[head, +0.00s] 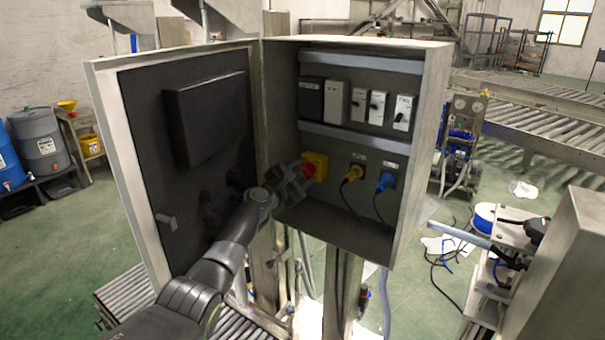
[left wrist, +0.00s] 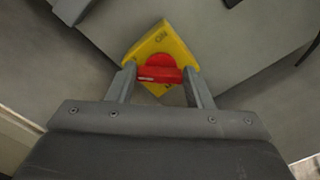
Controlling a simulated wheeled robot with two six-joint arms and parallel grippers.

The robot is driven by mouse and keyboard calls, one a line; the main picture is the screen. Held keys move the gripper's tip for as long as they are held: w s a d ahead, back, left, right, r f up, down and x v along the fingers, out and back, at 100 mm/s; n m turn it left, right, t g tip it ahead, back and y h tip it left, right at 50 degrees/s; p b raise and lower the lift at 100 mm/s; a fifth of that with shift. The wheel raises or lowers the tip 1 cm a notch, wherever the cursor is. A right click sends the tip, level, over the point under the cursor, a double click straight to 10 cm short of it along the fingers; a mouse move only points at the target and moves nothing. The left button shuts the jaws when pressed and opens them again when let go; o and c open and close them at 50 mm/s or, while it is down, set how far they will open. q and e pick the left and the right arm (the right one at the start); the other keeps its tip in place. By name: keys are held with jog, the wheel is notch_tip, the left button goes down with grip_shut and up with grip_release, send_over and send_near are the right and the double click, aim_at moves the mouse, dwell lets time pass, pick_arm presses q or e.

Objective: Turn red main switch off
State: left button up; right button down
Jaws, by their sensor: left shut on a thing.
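The red main switch (head: 308,170) sits on a yellow plate (head: 320,161) at the lower left inside the open electrical cabinet (head: 330,212). My left gripper (head: 299,176) reaches in from the left and is at the switch. In the left wrist view the red knob (left wrist: 158,69) lies between the two fingers of my left gripper (left wrist: 158,84), which are shut on it. The yellow plate (left wrist: 160,40) shows behind it with "ON" at its top; its lower lettering is partly hidden. My right gripper does not show.
The cabinet door (head: 160,221) stands open on the left, close to my left arm. A yellow plug (head: 354,172) and a blue plug (head: 385,181) with hanging cables are right of the switch. A row of breakers (head: 378,108) is above.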

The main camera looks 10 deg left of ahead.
pick_arm(q)
jog(key=shift+f, duration=0.15)
dwell(0.3)
jog(key=o, duration=1)
jog(key=shift+s+a+r+p, duration=0.2)
jog(key=shift+s+p, duration=0.2)
jog(key=shift+p, duration=0.1)
jog(key=shift+p+v, duration=1.9)
jog(key=shift+v, duration=3.7)
jog(key=shift+f, duration=0.2)
